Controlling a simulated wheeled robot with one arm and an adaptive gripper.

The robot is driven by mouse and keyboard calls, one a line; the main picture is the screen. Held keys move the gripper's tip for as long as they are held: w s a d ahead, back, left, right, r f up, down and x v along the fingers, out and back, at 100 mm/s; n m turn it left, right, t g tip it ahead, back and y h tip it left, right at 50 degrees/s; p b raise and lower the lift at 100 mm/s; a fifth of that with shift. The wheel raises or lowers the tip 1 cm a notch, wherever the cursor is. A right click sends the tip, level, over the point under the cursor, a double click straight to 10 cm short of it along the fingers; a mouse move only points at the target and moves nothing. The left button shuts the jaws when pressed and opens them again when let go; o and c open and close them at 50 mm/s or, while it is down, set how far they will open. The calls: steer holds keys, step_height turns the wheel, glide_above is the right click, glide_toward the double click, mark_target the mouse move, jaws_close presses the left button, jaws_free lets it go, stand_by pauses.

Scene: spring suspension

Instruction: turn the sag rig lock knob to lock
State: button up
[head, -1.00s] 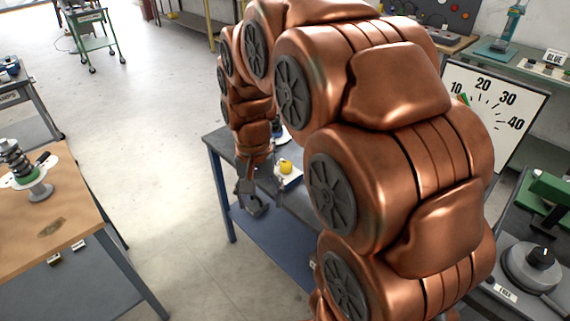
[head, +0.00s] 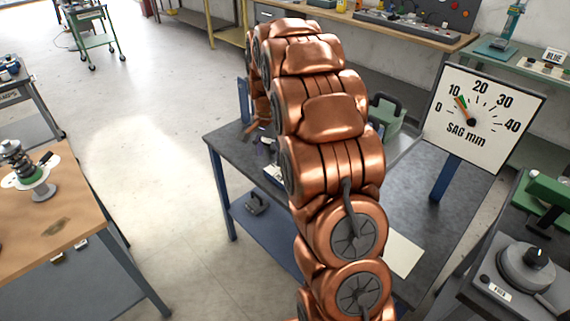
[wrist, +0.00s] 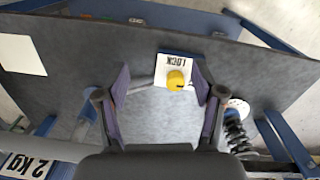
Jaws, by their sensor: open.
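The yellow lock knob (wrist: 176,80) sits on a white plate (wrist: 172,62) marked LOCK, near the edge of a dark grey tabletop, in the wrist view. My gripper (wrist: 161,80) is open and empty, its fingers apart on the left and right in the picture. The knob shows between them, toward the right finger. I cannot tell how far the fingers are from it. In the head view my copper arm hides the knob, and only a sliver of the plate (head: 273,171) shows. The gauge board (head: 485,115) reads SAG mm, with its pointer near 10.
A coil spring (wrist: 235,132) and a 2 kg label (wrist: 26,165) show in the wrist view. In the head view, a green case (head: 388,114) stands behind my arm. A wooden bench (head: 60,215) is at left and a dial with a black knob (head: 538,257) at right.

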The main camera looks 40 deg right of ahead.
steer(key=w+d+f+m, duration=0.1)
steer(key=w+d+f, duration=0.1)
steer(key=d, duration=0.1)
steer(key=w+d+f+m, duration=0.1)
steer(key=w+d+f, duration=0.1)
steer(key=d, duration=0.1)
steer(key=w+d+f+m+p, duration=0.1)
steer(key=w+d+f+m, duration=0.1)
steer(key=d, duration=0.1)
steer(key=shift+d, duration=0.3)
steer(key=shift+d+f+p, duration=0.1)
steer(key=shift+f+p, duration=1.3)
steer(key=shift+f, duration=2.5)
steer(key=c, duration=1.1)
